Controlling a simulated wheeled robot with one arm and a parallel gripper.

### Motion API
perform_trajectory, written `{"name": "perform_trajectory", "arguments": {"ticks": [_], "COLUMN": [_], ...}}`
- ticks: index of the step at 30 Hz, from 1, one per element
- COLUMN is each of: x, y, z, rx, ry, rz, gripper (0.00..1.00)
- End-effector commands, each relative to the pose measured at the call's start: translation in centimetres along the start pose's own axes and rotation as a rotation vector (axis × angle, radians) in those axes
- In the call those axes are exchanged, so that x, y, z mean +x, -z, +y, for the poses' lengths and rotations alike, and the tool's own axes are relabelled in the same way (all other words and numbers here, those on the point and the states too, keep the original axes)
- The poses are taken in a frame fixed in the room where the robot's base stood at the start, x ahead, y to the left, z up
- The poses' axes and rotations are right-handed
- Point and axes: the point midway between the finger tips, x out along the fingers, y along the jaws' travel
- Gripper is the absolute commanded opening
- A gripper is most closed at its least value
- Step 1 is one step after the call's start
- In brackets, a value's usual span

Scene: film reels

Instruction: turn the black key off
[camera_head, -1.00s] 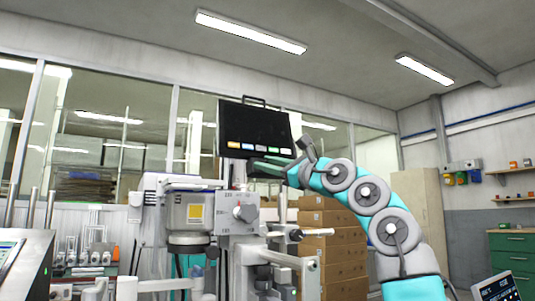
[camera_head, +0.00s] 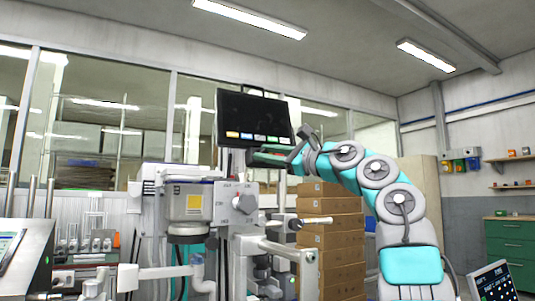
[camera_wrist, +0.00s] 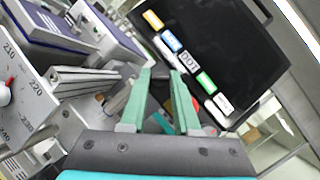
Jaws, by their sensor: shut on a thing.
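My gripper (camera_head: 258,157) is just under the lower edge of a black screen (camera_head: 253,117) in the head view. In the wrist view its two green fingers (camera_wrist: 162,73) have a narrow dark gap between their tips. They are shut on a small dark thing, which I take to be the black key. It is mostly hidden between the fingers, so its shape and turn cannot be read. The screen (camera_wrist: 225,50) fills the upper right of the wrist view, with a row of coloured labels along its edge.
A grey machine with a dial (camera_head: 243,203) stands below and left of my gripper. A bar with a pale handle (camera_head: 316,221) sticks out to the right. Stacked cardboard boxes (camera_head: 333,240) stand behind. A numbered scale plate (camera_wrist: 38,100) is at left in the wrist view.

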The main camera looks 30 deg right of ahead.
Motion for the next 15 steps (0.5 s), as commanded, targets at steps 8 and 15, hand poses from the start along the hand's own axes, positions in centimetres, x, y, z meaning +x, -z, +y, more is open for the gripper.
{"name": "perform_trajectory", "arguments": {"ticks": [8,15], "x": [0.00,0.00], "y": [-0.16,-0.11], "z": [-0.07,-0.06], "rx": [-0.001,-0.001], "ry": [0.001,0.001], "rz": [-0.002,-0.002], "gripper": [0.00,0.42]}}
